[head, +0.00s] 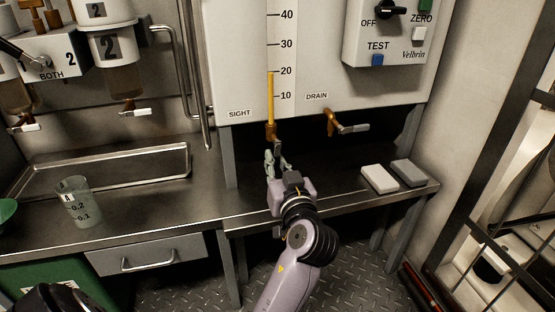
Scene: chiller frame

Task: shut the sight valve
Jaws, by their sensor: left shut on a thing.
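The sight valve (271,132) is a brass fitting at the foot of the amber sight tube (271,97), just right of the SIGHT label. My left gripper (276,157) is directly below the valve's brass body, shut on its handle. The fingers cover the handle, so its angle is hard to tell. The amber column in the tube reaches about the 20 mark. My right gripper is not in view.
The drain valve (331,122), with a pale lever pointing right, is close to the right. Two blocks, white (380,179) and grey (409,173), lie on the steel counter (205,190). A measuring cup (75,202) and a shallow tray (100,170) are at left.

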